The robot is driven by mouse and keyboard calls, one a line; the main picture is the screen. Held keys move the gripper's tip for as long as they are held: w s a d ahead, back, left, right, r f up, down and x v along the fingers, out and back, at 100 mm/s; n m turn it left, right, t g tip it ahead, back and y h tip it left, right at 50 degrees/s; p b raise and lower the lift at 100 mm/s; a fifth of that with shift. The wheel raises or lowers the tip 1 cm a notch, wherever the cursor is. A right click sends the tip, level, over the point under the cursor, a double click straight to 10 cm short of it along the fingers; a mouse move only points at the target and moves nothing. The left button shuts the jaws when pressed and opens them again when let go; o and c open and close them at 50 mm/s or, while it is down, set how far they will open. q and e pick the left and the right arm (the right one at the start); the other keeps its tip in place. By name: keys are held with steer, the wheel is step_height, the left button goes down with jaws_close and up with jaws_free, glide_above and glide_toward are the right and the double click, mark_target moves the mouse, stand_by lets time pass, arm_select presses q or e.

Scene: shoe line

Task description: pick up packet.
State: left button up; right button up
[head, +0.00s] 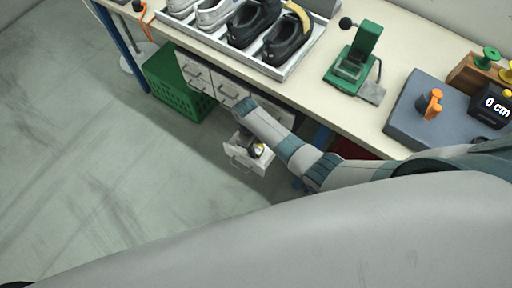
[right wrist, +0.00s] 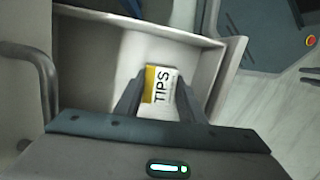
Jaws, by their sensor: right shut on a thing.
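A small white packet with a yellow band and the word TIPS (right wrist: 160,88) is in the right wrist view, between the fingers of my right gripper (right wrist: 160,100). The gripper is shut on it, inside or just over the open drawer (right wrist: 105,50). In the head view my right arm reaches down over the open drawer (head: 262,162), and the packet (head: 257,150) shows as a small white and yellow patch there. The right gripper (head: 252,147) is mostly hidden by its own arm. My left gripper is not in view.
The drawer stands pulled out below the workbench (head: 300,80). A green crate (head: 180,95) stands on the floor to its left. On the bench are a tray of shoes (head: 290,72), a green press (head: 355,65) and a grey mat (head: 415,115). The floor in front is clear.

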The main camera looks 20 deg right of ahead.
steer(key=shift+r, duration=5)
steer(key=w+a+r+m+b, duration=0.1)
steer(key=w+a+r+b, duration=0.1)
steer(key=w+r, duration=0.8)
step_height(320, 180, up, 16)
steer(key=m+b, duration=0.1)
steer(key=m, duration=0.3)
glide_above(256, 147)
steer(key=w, duration=0.5)
steer(key=s+d+r+m, duration=0.1)
steer(key=s+d+r, duration=0.1)
steer(key=s, duration=0.3)
steer(key=s+d+r+m+y+b, duration=0.1)
steer(key=s+d+r+m, duration=0.1)
steer(key=s+d+r, duration=0.1)
steer(key=shift+s+d+r, duration=0.15)
steer(key=shift+s+d, duration=0.35)
steer(key=shift+s, duration=0.45)
